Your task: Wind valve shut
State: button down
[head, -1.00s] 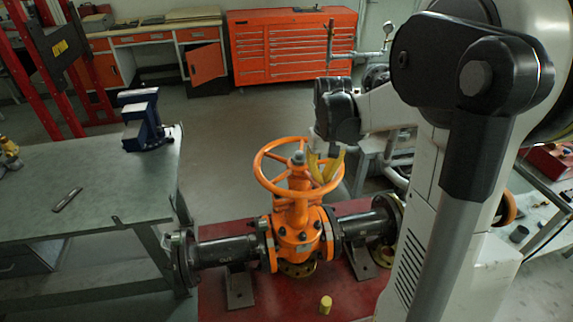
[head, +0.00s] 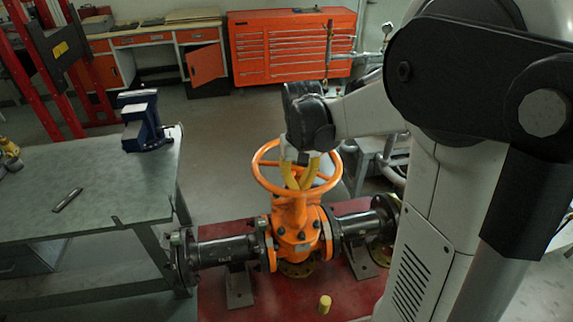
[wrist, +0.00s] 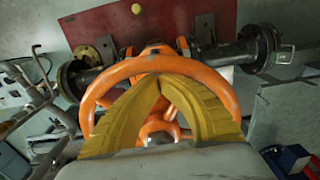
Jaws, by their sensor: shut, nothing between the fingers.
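The orange gate valve (head: 297,240) stands upright in a dark pipe line, with its round orange handwheel (head: 259,176) lying flat on top. My gripper (head: 298,186) has yellow fingers that point down over the middle of the handwheel and hide its hub in the head view. In the wrist view the handwheel (wrist: 92,96) rings the yellow fingers, whose tips (wrist: 153,80) meet with nothing between them. I cannot tell whether the fingers touch a spoke or the rim.
A grey workbench (head: 95,190) with a blue vise (head: 145,122) stands at the left. Dark flanged pipes (head: 228,250) run either side of the valve over a red base plate (head: 345,290). A small yellow cylinder (head: 324,304) stands on the plate.

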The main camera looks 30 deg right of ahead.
notch_tip(320, 180, up, 7)
jog(key=p, duration=0.5)
jog(key=shift+w+a, duration=0.15)
jog(key=shift+a, duration=0.2)
